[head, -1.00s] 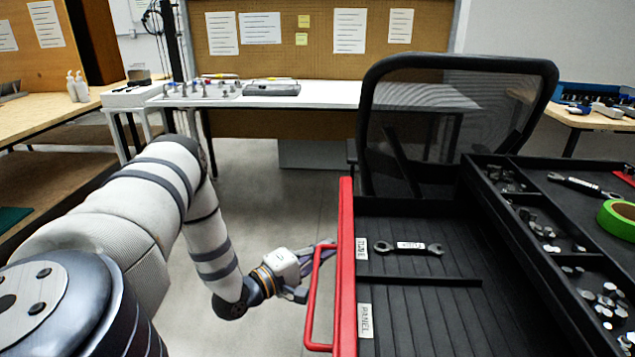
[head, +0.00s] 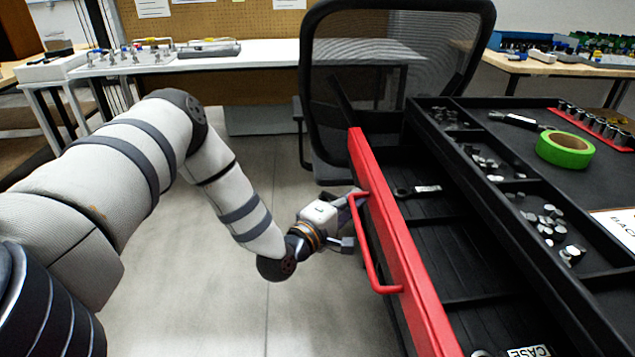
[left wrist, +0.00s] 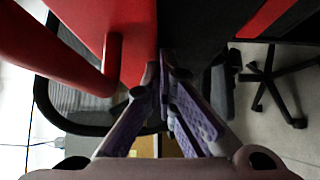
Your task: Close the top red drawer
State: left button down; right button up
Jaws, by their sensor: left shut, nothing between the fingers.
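The top red drawer (head: 385,225) stands partly open in the head view, its red front and red bar handle (head: 370,255) facing left. Its black interior shows between the front and the black cabinet top. My left gripper (head: 356,198) is shut and empty, at the far end of the drawer front beside the handle's far end. In the left wrist view the closed purple-grey fingers (left wrist: 165,75) are close to the red front (left wrist: 130,30), with the handle (left wrist: 50,45) to their left. I cannot tell whether they touch it. My right gripper is not in view.
A wrench (head: 418,190) lies in the drawer. The cabinet top holds a green tape roll (head: 565,150), loose metal parts (head: 550,225) and a red socket rail (head: 600,128). A black mesh chair (head: 390,75) stands just behind the drawer. The floor to the left is clear.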

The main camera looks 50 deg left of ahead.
pick_arm(q)
jog(key=w+d+b, duration=0.1)
jog(key=w+d, duration=0.2)
jog(key=w, duration=0.1)
jog(key=w+d+b, duration=0.2)
jog(key=w+d, duration=0.1)
jog(key=w+d+b, duration=0.1)
jog(key=w+d, duration=0.2)
jog(key=w, duration=0.1)
jog(key=shift+w+d+b, duration=0.15)
jog(key=shift+w+b, duration=0.15)
jog(key=shift+b, duration=0.05)
jog(key=shift+w+d, duration=0.2)
jog(key=shift+w, duration=0.05)
jog(key=shift+r, duration=0.1)
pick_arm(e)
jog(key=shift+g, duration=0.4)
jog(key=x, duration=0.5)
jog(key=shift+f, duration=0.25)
pick_arm(q)
jog(key=shift+r, duration=0.1)
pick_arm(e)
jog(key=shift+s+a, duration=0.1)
